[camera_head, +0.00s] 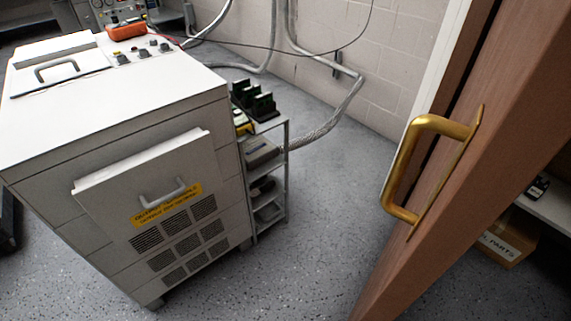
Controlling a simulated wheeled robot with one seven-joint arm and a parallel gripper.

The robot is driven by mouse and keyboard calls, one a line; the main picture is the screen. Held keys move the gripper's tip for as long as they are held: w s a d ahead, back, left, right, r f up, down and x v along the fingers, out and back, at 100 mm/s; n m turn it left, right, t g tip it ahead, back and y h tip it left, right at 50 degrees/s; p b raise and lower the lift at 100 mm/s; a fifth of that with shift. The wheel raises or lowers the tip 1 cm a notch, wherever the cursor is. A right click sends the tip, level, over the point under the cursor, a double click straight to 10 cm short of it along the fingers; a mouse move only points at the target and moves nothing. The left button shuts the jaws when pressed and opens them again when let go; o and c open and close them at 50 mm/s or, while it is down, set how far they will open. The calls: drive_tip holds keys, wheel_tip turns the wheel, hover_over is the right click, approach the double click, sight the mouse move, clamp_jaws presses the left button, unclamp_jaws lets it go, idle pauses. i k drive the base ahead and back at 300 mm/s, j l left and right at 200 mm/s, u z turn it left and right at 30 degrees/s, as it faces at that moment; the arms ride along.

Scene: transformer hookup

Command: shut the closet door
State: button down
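The closet door (462,215) is a brown wooden panel on the right side of the head view. It stands open, with closet shelving visible past its right edge. A brass pull handle (402,165) is fixed on the door face turned toward the room. The door's hinges cannot be made out. My gripper is not in view, and nothing touches the door or its handle.
A white transformer cabinet (115,115) with a slanted front panel stands at the left. A small shelf rack (287,180) with boxes and connectors stands beside it. Conduits (345,105) run along the block wall. A cardboard parts box (508,243) sits below a closet shelf. Speckled floor (320,240) is clear between cabinet and door.

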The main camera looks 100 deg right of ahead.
sight(512, 116)
drive_tip(key=i+z, duration=0.15)
drive_tip(key=z, duration=0.25)
drive_tip(key=i+z, duration=0.2)
drive_tip(key=z, duration=0.2)
drive_tip(key=i+j+z, duration=0.15)
drive_tip(key=z, duration=0.25)
